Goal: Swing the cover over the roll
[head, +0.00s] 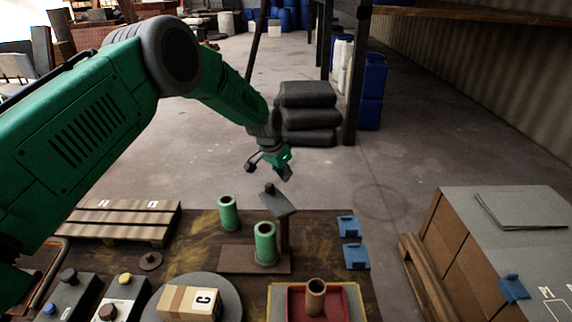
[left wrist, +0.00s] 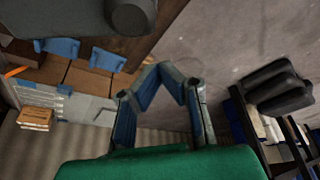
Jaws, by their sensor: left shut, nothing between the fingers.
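A green roll (head: 265,243) stands upright on a brown base plate (head: 235,259) on the dark table. Beside it, a grey cover (head: 279,203) with a dark knob sits tilted on a brown post (head: 285,232), up and to the side, not over the roll. My left gripper (head: 286,175) is just above and beyond the cover, apart from it and empty. In the left wrist view its blue fingers (left wrist: 160,70) meet at the tips. A dark grey rounded part (left wrist: 130,15) at the top there looks like the knob. My right gripper is out of view.
A second green cylinder (head: 228,213) stands behind the base plate. Blue clips (head: 356,256) lie at the table's right edge. A red tray (head: 345,303) with a brown cup and a cardboard box (head: 188,302) are in front. A slatted pallet (head: 122,220) lies left. Open floor lies beyond.

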